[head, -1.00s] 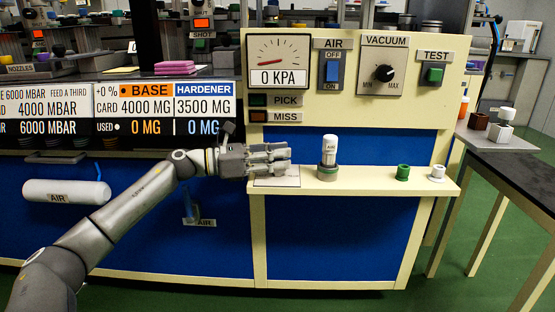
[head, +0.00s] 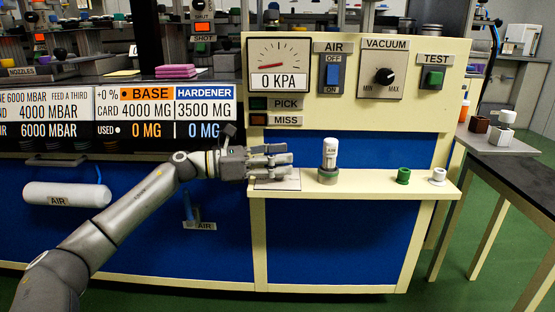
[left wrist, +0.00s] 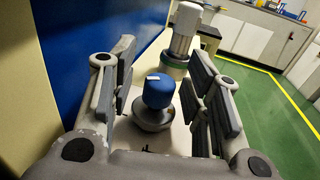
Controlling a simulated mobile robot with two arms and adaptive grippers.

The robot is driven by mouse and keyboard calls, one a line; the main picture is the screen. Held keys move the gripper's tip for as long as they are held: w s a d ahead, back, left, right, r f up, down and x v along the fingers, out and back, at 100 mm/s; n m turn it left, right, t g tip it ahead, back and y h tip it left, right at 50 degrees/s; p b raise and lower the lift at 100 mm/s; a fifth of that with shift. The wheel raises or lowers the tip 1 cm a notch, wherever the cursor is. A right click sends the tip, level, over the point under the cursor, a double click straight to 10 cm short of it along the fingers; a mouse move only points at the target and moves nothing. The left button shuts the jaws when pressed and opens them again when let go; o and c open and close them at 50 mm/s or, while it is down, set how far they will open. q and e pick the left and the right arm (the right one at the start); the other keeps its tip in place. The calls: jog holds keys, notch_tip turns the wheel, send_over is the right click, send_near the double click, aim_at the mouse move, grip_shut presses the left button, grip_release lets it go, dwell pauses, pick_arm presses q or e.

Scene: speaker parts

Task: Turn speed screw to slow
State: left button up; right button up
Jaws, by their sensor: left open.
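My left gripper (head: 282,162) is open over the left end of the cream shelf (head: 370,188). In the left wrist view, a round blue knob (left wrist: 158,90) with a small white mark on top sits on a grey base between the spread fingers (left wrist: 160,62). The fingers stand to either side of it, with gaps visible. In the head view, my gripper hides this knob. I cannot read any speed marking or tell whether the knob is the speed screw. My right gripper is in neither view.
A white-capped cylinder labelled AIR (head: 330,153) stands on the shelf just right of my gripper, and beyond the knob in the wrist view (left wrist: 186,28). A green ring (head: 403,176) and a white part (head: 438,176) are farther right. The gauge panel (head: 355,112) rises behind.

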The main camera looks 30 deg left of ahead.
pick_arm(q)
jog(key=v, duration=1.2)
dwell(0.3)
